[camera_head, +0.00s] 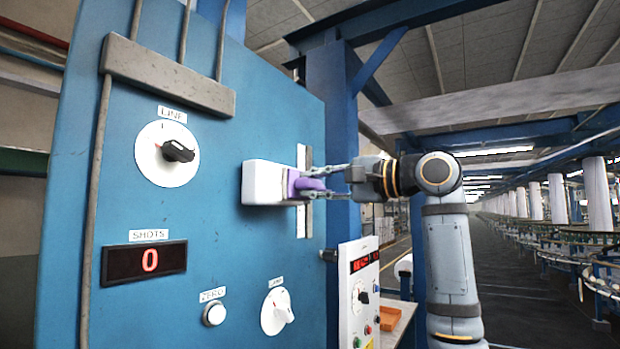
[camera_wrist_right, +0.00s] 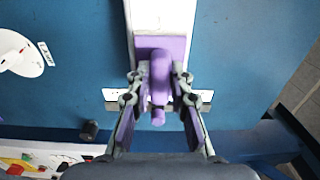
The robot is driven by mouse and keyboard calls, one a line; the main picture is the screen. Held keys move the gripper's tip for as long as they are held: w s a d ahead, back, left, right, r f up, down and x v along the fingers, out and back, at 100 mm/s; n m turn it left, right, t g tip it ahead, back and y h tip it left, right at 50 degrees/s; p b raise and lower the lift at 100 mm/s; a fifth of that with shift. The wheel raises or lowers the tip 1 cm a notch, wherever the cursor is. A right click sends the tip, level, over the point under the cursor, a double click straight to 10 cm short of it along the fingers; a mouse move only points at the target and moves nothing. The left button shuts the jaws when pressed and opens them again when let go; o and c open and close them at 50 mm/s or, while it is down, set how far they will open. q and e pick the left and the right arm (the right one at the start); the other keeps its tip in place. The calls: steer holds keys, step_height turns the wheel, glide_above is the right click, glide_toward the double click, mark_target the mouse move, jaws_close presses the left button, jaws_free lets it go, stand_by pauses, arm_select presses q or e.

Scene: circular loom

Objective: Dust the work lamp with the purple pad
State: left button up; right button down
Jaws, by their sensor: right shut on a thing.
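The purple pad (camera_head: 295,185) is held by its raised grip in my right gripper (camera_head: 322,183), whose fingers close on it from both sides. In the right wrist view the pad (camera_wrist_right: 160,46) shows as a flat plate with a round grip between the fingers of the gripper (camera_wrist_right: 159,100). A white block (camera_head: 262,183) that looks like the work lamp stands out from the blue panel. In the wrist view the pad lies over the near end of this white block (camera_wrist_right: 163,14) and appears to be against it. My left gripper is not in view.
The blue panel (camera_head: 230,250) carries a LINE dial (camera_head: 167,153), a SHOTS display (camera_head: 144,262) reading 0, a ZERO button (camera_head: 214,314) and a lower dial (camera_head: 275,311). A white control box (camera_head: 358,290) stands right of it. An aisle beside the loom runs off to the right.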

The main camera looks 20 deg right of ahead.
mark_target(291, 183)
steer(key=shift+w+d, duration=0.25)
steer(key=shift+d, duration=0.05)
steer(key=shift+w+d, duration=0.15)
steer(key=shift+d, duration=0.05)
steer(key=shift+w+d+r+p, duration=0.1)
steer(key=shift+w+d+p, duration=0.4)
steer(key=shift+d+p, duration=0.2)
steer(key=shift+s+a+f+b, duration=0.25)
steer(key=shift+s+a+b, duration=0.4)
steer(key=shift+a, duration=0.2)
steer(key=shift+s+a+r, duration=0.1)
steer(key=shift+s+a, duration=0.05)
steer(key=shift+a, duration=0.1)
steer(key=shift+s+a+b, duration=0.45)
steer(key=shift+s+a, duration=0.4)
steer(key=shift+a, duration=0.3)
steer(key=shift+s+a, duration=0.2)
steer(key=shift+s+a+b, duration=0.3)
steer(key=shift+a, duration=0.1)
steer(key=shift+s+a, duration=0.8)
steer(key=shift+a, duration=0.15)
steer(key=shift+s+a+b, duration=0.35)
steer(key=shift+a+b, duration=0.1)
steer(key=shift+b, duration=0.05)
steer(key=shift+s+a, duration=0.65)
steer(key=shift+a, duration=0.25)
steer(key=b+v, duration=0.2)
steer(key=v, duration=0.4)
steer(key=shift+d+b, duration=0.15)
steer(key=shift+b, duration=0.2)
